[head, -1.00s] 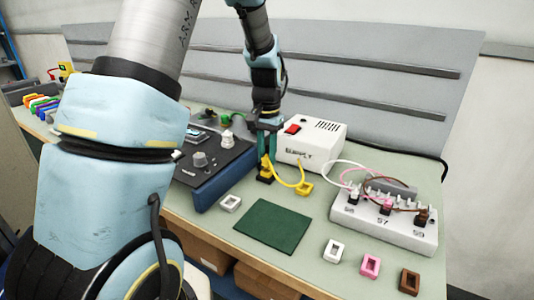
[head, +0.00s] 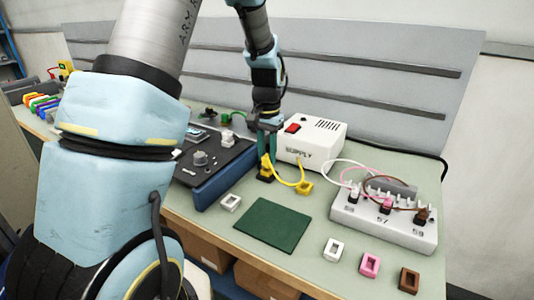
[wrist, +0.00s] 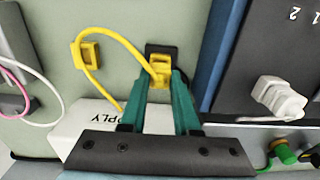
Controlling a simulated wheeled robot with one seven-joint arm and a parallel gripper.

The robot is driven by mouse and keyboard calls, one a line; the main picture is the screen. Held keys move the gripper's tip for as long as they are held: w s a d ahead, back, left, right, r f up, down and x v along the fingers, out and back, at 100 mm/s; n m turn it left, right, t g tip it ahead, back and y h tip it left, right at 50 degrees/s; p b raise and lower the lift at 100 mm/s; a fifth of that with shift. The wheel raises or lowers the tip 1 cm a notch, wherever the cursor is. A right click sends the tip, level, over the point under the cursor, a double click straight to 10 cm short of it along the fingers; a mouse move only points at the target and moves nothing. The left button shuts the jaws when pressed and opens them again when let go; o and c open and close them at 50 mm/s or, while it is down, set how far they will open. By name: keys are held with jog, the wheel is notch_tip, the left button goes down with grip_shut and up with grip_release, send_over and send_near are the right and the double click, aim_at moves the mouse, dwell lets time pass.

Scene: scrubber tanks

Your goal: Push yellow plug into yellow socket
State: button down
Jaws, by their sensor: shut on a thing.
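The yellow plug (head: 265,163) is held between the green fingers of my gripper (head: 267,146). In the wrist view, the plug (wrist: 160,74) is between the fingertips, with a yellow cable curving from it. A small black block with yellow on it, apparently the yellow socket (head: 265,177), stands on the table directly below the plug. In the wrist view, the socket (wrist: 161,50) shows just beyond the plug, partly covered by it. The plug appears to meet the socket; I cannot tell how deeply it sits.
An empty-looking yellow frame (head: 304,188) lies right of the socket. The white supply box (head: 312,143) stands behind it, and the dark blue-sided panel (head: 215,160) is close on the left. A green mat (head: 272,226) and a white socket strip (head: 385,218) lie to the right.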

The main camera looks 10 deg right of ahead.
jog(key=shift+f, duration=0.3)
jog(key=shift+f+b, duration=0.5)
jog(key=shift+f, duration=0.1)
jog(key=shift+c, duration=0.4)
grip_release()
jog(key=shift+r, duration=0.1)
jog(key=shift+r, duration=0.1)
notch_tip(320, 180, up, 8)
jog(key=p, duration=0.6)
jog(key=shift+r+p, duration=0.15)
jog(key=shift+p, duration=0.15)
